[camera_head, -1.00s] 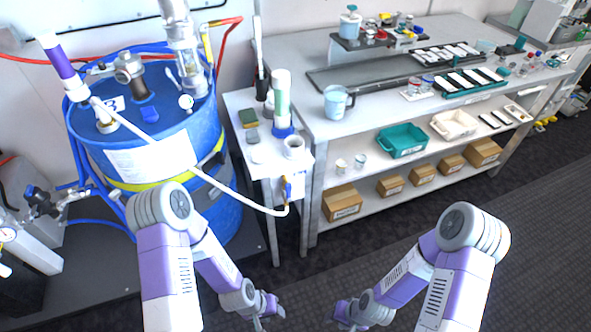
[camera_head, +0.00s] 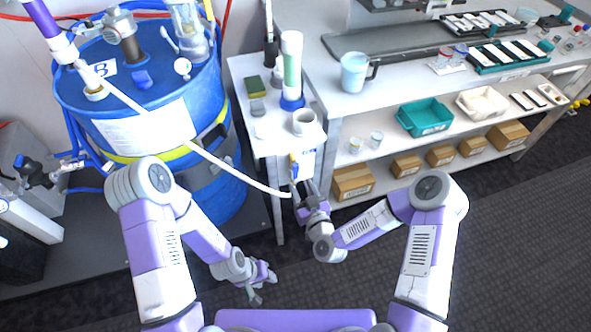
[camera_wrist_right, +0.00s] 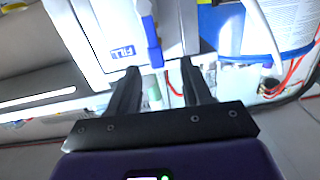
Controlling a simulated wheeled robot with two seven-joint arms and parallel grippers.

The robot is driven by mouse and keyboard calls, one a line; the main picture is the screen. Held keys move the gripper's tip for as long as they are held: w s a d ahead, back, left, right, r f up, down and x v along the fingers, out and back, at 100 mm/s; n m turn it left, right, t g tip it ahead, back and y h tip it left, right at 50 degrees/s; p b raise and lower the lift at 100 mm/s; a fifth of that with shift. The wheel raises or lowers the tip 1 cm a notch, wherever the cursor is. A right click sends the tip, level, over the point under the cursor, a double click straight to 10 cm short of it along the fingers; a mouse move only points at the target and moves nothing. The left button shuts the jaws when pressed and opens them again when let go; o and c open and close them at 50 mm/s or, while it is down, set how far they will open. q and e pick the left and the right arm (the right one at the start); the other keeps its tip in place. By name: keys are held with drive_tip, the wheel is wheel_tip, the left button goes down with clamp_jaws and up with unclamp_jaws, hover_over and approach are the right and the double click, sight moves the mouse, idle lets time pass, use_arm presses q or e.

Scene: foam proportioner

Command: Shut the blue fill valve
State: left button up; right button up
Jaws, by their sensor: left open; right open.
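The blue fill valve (camera_head: 294,166) is on the front of the small white stand, where the white hose ends. In the right wrist view its blue lever (camera_wrist_right: 152,35) stands beside a blue FILL label (camera_wrist_right: 123,52). My right gripper (camera_head: 301,191) is just below the valve. In the right wrist view the open fingers (camera_wrist_right: 160,72) are on either side of the lever's near end, not closed on it; how deep the lever sits between them is unclear. My left gripper (camera_head: 258,284) is open and empty, low over the floor.
A blue drum (camera_head: 150,100) stands left of the stand (camera_head: 270,135). A white hose (camera_head: 225,167) runs from the drum top to the valve. The workbench (camera_head: 400,95) is to the right, with a teal bin (camera_head: 425,118) and cardboard boxes (camera_head: 352,184) on its shelves.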

sight(297, 168)
drive_tip(key=shift+w+r+t, duration=0.5)
drive_tip(key=shift+w+r, duration=0.1)
drive_tip(key=shift+w, duration=0.05)
drive_tip(key=b+x, duration=0.1)
drive_tip(key=x, duration=0.5)
drive_tip(key=shift+w+a, duration=0.1)
drive_tip(key=shift+w, duration=0.3)
drive_tip(key=shift+c, duration=0.5)
clamp_jaws()
